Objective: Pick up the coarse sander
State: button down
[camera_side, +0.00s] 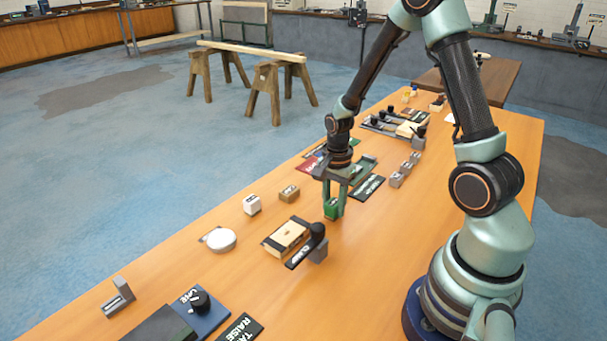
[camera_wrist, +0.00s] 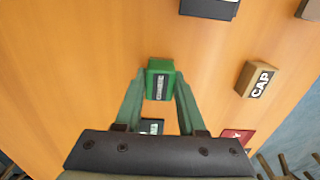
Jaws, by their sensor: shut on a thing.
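The coarse sander is a small green block (camera_side: 331,209) with a dark label of white letters; it also shows in the wrist view (camera_wrist: 160,80), top centre. My gripper (camera_side: 334,206) is shut on it, one green finger on each side, and the fingertips (camera_wrist: 160,93) meet its sides in the wrist view. The block looks upright. I cannot tell whether its underside touches the table.
On the wooden table (camera_side: 200,268), a tan CAP block (camera_side: 289,193) and a white block (camera_side: 252,204) stand left of my gripper. A wooden fixture with a black knob (camera_side: 290,238) is nearer the camera. Dark labelled plates (camera_side: 367,187) and grey blocks (camera_side: 404,170) lie behind.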

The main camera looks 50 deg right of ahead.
aim_at(334, 202)
notch_tip(334, 202, up, 19)
dwell(0.4)
